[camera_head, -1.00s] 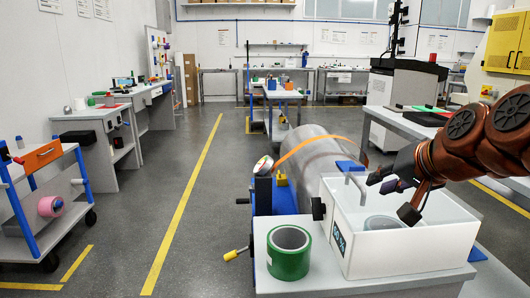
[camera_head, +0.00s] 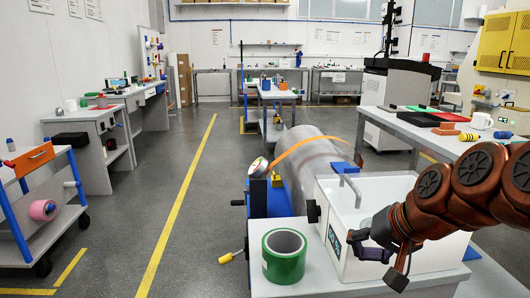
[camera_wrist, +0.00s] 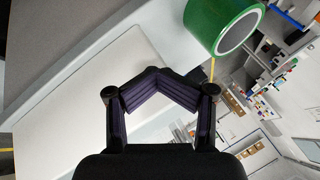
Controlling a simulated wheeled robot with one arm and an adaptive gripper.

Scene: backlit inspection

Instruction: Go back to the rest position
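My gripper (camera_head: 373,254) is in front of the white box (camera_head: 341,219), over its near right side, with my arm reaching in from the right. The gripper's dark fingers with purple pads bend inward. In the wrist view, their tips (camera_wrist: 157,78) come together, and I see nothing held between them. The wrist view also shows a broad pale surface behind the fingers. My arm and gripper hide part of the box's inside and near wall.
A green tape roll (camera_head: 284,256) stands on the grey bench left of the box. A large grey cylinder (camera_head: 310,160) lies behind the box. A white mug (camera_head: 481,121) and small parts stand on the right-hand table.

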